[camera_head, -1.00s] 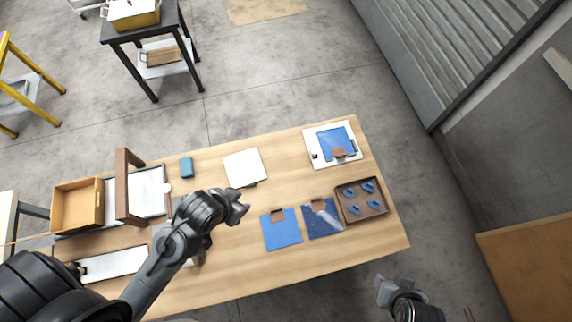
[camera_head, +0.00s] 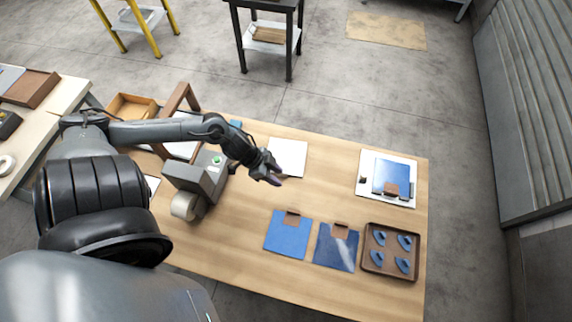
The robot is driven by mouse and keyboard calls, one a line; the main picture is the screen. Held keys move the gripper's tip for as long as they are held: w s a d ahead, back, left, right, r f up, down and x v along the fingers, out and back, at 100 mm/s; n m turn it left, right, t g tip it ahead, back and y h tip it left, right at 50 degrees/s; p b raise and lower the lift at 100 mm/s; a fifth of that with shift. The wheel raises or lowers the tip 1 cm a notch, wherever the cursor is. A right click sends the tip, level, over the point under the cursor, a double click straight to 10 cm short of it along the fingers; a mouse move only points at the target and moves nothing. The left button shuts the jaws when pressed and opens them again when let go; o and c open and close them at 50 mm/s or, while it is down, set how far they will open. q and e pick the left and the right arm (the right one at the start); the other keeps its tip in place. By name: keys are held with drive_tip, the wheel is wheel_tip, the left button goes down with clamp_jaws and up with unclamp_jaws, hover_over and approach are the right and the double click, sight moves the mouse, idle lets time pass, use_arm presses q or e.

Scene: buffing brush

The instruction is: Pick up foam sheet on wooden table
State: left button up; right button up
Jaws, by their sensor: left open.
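A white square sheet (camera_head: 290,152), which looks like the foam sheet, lies flat at the back middle of the wooden table (camera_head: 330,165). My left gripper (camera_head: 272,176) is open and empty, at the sheet's lower left side in the head view. It covers part of the sheet's near left edge. I cannot tell whether the fingers touch the sheet. My right gripper is out of view.
A grey machine with a roller (camera_head: 207,175) stands left of the gripper. Two blue sheets with brown tabs (camera_head: 287,236) (camera_head: 336,250) lie in front. A brown tray (camera_head: 373,267) holds several blue pieces. A white board (camera_head: 368,190) with a blue sheet lies right.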

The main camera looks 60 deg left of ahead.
use_arm(q)
drive_tip(key=w+a+f+m+g+y+b, duration=0.1)
drive_tip(key=a+f+b, duration=0.1)
drive_tip(key=a, duration=0.2)
drive_tip(key=a+f+g+b, duration=0.1)
drive_tip(key=a+f+b, duration=0.1)
drive_tip(key=a+b, duration=0.15)
drive_tip(key=shift+m, duration=0.3)
drive_tip(key=shift+w+f+b, duration=0.45)
drive_tip(key=shift+f+b, duration=0.1)
drive_tip(key=shift+f, duration=0.3)
drive_tip(key=shift+w+f+b, duration=0.45)
drive_tip(key=shift+f+b, duration=0.1)
drive_tip(key=shift+f, duration=0.35)
drive_tip(key=shift+w+f+b, duration=0.45)
drive_tip(key=shift+f+b, duration=0.1)
drive_tip(key=shift+f, duration=0.3)
drive_tip(key=shift+d+b+x, duration=0.2)
drive_tip(key=shift+b+x, duration=0.45)
drive_tip(key=shift+x, duration=1.5)
drive_tip(key=shift+w+r, duration=0.1)
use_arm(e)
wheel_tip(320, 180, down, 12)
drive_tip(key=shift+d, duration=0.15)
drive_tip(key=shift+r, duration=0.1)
use_arm(q)
clamp_jaws()
